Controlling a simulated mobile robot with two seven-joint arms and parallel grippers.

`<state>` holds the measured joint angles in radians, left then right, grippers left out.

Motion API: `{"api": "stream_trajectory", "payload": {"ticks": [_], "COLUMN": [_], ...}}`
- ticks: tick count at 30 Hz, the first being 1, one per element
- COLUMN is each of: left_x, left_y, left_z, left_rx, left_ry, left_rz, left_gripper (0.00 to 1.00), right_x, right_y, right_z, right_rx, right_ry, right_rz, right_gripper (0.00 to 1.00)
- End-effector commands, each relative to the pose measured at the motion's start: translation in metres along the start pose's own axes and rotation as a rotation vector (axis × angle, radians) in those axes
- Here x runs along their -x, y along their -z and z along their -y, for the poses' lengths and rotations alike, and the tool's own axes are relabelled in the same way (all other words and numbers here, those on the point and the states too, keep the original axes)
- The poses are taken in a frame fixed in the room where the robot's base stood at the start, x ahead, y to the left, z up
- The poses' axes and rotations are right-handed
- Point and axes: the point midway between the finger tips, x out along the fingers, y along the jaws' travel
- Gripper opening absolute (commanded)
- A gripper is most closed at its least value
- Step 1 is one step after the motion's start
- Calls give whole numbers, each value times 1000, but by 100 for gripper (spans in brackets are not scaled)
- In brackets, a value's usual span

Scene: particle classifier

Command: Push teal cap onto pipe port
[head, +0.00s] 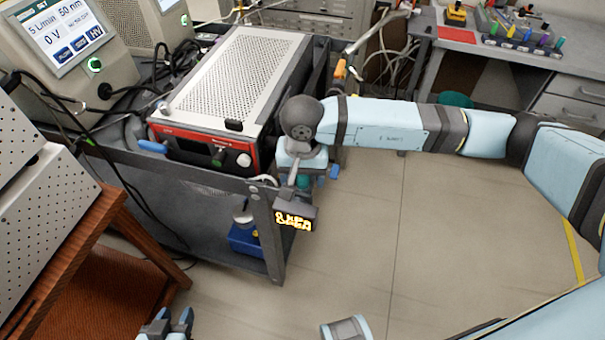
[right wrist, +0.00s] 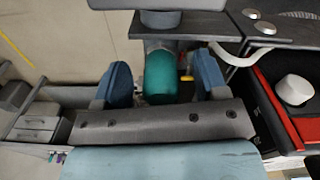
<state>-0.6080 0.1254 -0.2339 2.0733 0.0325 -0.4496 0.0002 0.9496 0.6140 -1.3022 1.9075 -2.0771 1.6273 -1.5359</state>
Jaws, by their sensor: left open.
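The teal cap (right wrist: 160,77) shows in the right wrist view, between the two blue fingers of my right gripper. A gap shows on each side of it, so that gripper is open around it. In the head view my right gripper (head: 308,173) is beside the front right corner of the cart, mostly under my own wrist. Only a little teal shows there. I cannot make out the pipe port, and the cap's far end is hidden. My left gripper (head: 173,317) is open and empty at the bottom edge of the head view.
A grey cart (head: 200,185) carries a red-fronted instrument (head: 205,150) close to my right gripper. A small dark display with yellow digits (head: 296,221) hangs at its corner. A wooden stand (head: 85,235) is at the left. Floor in the middle is clear.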

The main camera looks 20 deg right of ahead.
Motion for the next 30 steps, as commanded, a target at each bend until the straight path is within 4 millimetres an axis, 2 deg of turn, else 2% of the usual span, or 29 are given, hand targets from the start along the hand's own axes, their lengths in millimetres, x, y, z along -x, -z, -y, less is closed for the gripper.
{"api": "stream_trajectory", "payload": {"ticks": [1,13,15,24,30], "left_x": [-11,-3,1,4,5], "left_y": [-25,-7,4,7,8], "left_z": [2,-1,-5,-5,-5], "left_rx": [0,-6,-9,-8,-7], "left_ry": [3,-1,-6,-6,-6], "left_rz": [38,21,15,17,17], "left_gripper": [43,43,43,43,43], "right_x": [-5,-4,-3,74,114], "right_y": [0,0,0,1,0], "right_z": [0,0,0,0,0], "right_rx": [0,0,0,1,1], "right_ry": [0,1,1,3,2], "right_rz": [0,0,0,-4,-3], "right_gripper": [66,66,66,66,66]}}
